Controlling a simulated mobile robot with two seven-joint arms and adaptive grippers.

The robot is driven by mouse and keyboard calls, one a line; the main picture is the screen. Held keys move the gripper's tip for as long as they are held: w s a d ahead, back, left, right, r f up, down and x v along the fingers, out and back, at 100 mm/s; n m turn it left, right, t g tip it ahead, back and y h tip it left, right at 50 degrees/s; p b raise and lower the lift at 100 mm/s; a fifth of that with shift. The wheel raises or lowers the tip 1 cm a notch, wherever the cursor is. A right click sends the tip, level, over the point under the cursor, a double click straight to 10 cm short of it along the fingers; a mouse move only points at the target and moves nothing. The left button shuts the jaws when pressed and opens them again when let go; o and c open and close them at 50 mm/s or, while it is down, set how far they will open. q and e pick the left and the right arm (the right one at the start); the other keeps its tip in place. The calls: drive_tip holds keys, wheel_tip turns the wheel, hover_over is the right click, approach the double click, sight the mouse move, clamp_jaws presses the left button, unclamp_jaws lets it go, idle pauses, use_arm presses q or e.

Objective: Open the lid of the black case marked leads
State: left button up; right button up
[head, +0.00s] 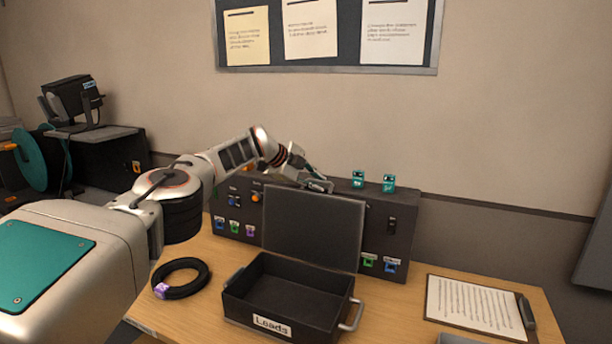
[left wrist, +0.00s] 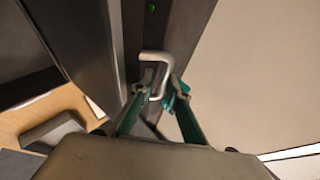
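The black case (head: 290,300) with a white "Leads" label stands on the wooden table, its inside showing and looking empty. Its lid (head: 312,226) stands roughly upright at the back of the case. My left gripper (head: 318,184) is at the lid's top edge, partly hidden by its own wrist. In the left wrist view, a pale metal handle (left wrist: 157,58) lies between the fingertips of the left gripper (left wrist: 160,82), which look closed around it. My right gripper is in neither view.
A dark panel (head: 404,225) with coloured tags stands behind the case. A coiled black cable (head: 194,291) lies to its left. A clipboard (head: 475,304) lies to the right. Two small teal-tagged items (head: 358,179) stand on the panel's top. Bare table lies between case and clipboard.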

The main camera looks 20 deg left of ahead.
use_arm(q)
drive_tip(key=shift+s+a+r, duration=0.35)
drive_tip(key=shift+a+r, duration=0.1)
drive_tip(key=shift+v, duration=0.75)
drive_tip(key=v, duration=0.9)
drive_tip(key=shift+d, duration=0.3)
drive_tip(key=shift+s, duration=0.15)
